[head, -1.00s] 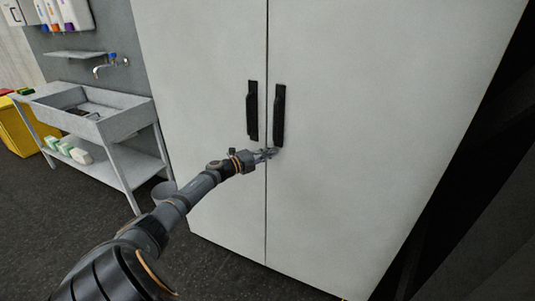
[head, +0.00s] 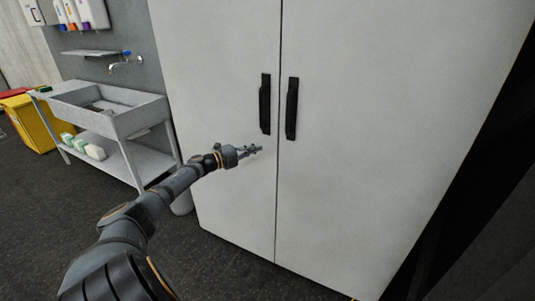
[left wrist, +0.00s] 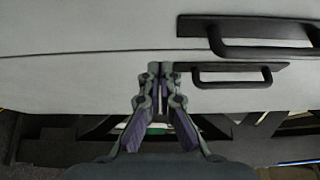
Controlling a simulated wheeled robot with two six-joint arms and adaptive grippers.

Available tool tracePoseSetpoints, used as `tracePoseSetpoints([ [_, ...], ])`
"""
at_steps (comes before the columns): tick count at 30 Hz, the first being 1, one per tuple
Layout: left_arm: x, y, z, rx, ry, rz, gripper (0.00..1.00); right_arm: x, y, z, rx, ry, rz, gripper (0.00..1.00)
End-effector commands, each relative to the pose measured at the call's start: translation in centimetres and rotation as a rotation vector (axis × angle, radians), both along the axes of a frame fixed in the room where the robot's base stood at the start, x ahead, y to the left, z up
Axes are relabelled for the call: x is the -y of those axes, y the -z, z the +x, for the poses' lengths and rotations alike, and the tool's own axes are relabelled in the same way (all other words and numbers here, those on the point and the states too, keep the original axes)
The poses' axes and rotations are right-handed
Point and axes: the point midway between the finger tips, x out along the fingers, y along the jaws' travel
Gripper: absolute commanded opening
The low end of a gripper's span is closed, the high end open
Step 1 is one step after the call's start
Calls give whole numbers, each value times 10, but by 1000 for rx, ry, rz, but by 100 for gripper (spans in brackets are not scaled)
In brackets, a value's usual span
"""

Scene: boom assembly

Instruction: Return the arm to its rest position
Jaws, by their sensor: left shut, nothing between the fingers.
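My left arm comes in from the lower left of the head view. Its gripper (head: 256,150) is in front of the left door of a tall white cabinet (head: 370,140), below and left of the door handles. In the left wrist view the gripper (left wrist: 160,70) has its fingertips together with nothing between them. The left black handle (head: 265,104) and the right black handle (head: 292,108) are upright beside the door seam. Both doors look closed. My right gripper is not in these views.
A grey sink unit (head: 122,122) with a lower shelf stands left of the cabinet. A yellow bin (head: 35,127) is beyond it. Bottles (head: 92,13) hang on the wall above. Dark floor (head: 50,220) is open at the lower left.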

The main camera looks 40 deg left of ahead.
Motion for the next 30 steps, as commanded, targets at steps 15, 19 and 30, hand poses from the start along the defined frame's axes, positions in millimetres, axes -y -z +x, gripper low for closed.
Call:
tracePoseSetpoints([
  [15,-9,0,-6,0,1,-1,0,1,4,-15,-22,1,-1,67],
  [19,-11,28,-8,-31,-46,-59,0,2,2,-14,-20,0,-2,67],
  [30,17,313,-111,-422,-550,-574,0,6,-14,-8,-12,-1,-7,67],
])
